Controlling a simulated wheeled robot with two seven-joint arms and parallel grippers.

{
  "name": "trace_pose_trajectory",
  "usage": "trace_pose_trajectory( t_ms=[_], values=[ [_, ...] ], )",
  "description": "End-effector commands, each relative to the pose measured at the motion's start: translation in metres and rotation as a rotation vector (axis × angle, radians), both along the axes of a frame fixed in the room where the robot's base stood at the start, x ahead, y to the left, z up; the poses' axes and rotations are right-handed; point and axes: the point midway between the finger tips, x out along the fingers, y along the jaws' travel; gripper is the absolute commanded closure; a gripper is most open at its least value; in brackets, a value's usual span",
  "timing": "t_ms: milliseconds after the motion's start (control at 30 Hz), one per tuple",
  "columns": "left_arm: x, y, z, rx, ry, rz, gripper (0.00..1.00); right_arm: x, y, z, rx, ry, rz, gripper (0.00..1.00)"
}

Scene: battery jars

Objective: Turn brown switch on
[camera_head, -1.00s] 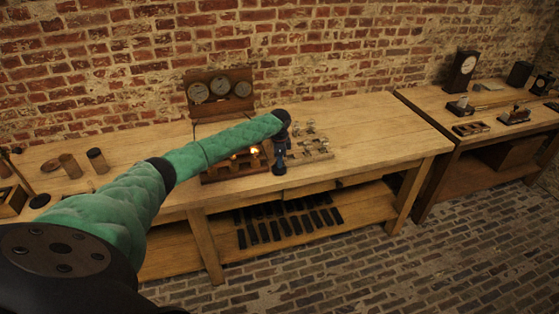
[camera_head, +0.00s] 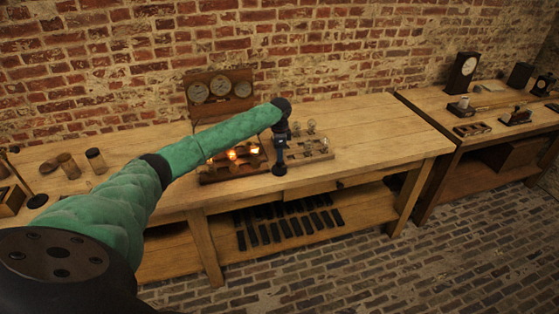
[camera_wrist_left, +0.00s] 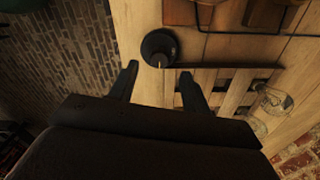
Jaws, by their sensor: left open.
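A round black knob (camera_wrist_left: 158,48) with a pale mark shows in the left wrist view, on the light wooden bench top. I cannot make out a brown switch by its colour. My left gripper (camera_wrist_left: 159,75) is open, with its two fingers apart and nothing between them; the knob is just beyond the fingertips. In the head view my left gripper (camera_head: 279,168) points down at the bench's front edge, between the brown lamp board (camera_head: 222,173) and the pale slatted tray (camera_head: 318,153). Several lamps on the board glow orange. My right gripper is not in view.
A wooden panel with three dials (camera_head: 220,90) stands at the back by the brick wall. Dark bars lie on the lower shelf. The bench top right of the tray is clear.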

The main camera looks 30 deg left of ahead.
Motion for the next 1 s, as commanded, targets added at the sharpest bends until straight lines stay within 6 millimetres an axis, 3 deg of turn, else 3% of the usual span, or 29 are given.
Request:
trace_pose_trajectory(
  t_ms=[200,400,1000],
  values=[
    [0.0,0.001,0.025,0.001,-0.002,0.001,0.52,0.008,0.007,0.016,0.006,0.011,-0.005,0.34],
    [0.0,0.001,0.034,0.001,0.0,0.002,0.52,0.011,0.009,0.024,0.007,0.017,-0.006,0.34],
    [-0.002,-0.006,0.029,0.0,0.001,-0.004,0.52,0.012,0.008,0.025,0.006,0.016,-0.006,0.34]
  ],
)
